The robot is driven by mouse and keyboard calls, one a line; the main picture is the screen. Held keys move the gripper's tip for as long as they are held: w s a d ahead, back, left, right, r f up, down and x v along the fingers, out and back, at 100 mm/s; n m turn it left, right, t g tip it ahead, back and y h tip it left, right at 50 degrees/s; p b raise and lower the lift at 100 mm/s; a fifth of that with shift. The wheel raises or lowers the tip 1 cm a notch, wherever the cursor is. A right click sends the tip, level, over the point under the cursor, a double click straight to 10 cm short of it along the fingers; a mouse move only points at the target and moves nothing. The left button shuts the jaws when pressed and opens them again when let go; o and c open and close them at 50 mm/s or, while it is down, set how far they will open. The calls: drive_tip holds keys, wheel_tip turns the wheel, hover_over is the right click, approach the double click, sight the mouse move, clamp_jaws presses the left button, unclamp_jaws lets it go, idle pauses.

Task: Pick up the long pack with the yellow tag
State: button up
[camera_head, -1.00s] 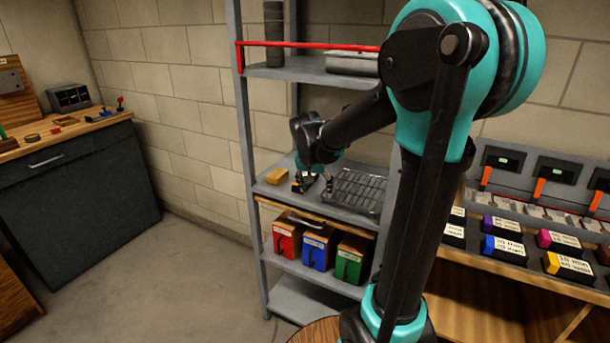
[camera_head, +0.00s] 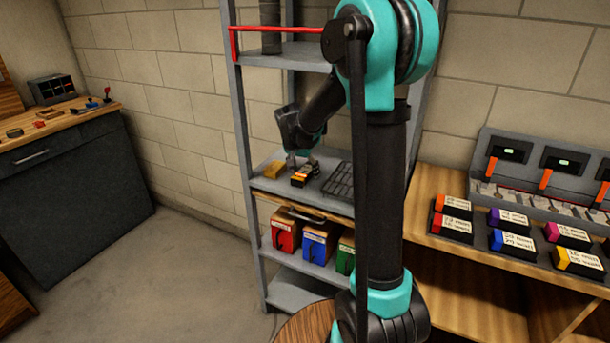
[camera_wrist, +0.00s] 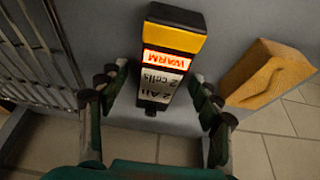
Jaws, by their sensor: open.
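A black pack with a yellow band, an orange-red "WARM" strip and a white label (camera_wrist: 165,72) lies on the grey shelf, between my gripper's fingers in the wrist view. It also shows as a small pack (camera_head: 304,177) on the shelf in the head view. My gripper (camera_wrist: 160,92) is open, one finger pair on each side of the pack, with a visible gap on both sides. In the head view my gripper (camera_head: 303,160) is at the shelf, right by the pack.
A yellow-tan block (camera_wrist: 268,74) lies right of the pack in the wrist view. A dark ribbed tray (camera_head: 340,181) sits beside it, partly behind my arm. Red, blue and green boxes (camera_head: 320,243) stand below. Several colour-tagged packs (camera_head: 578,262) lie on the right bench.

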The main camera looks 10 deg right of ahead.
drive_tip(key=shift+c, duration=0.4)
clamp_jaws()
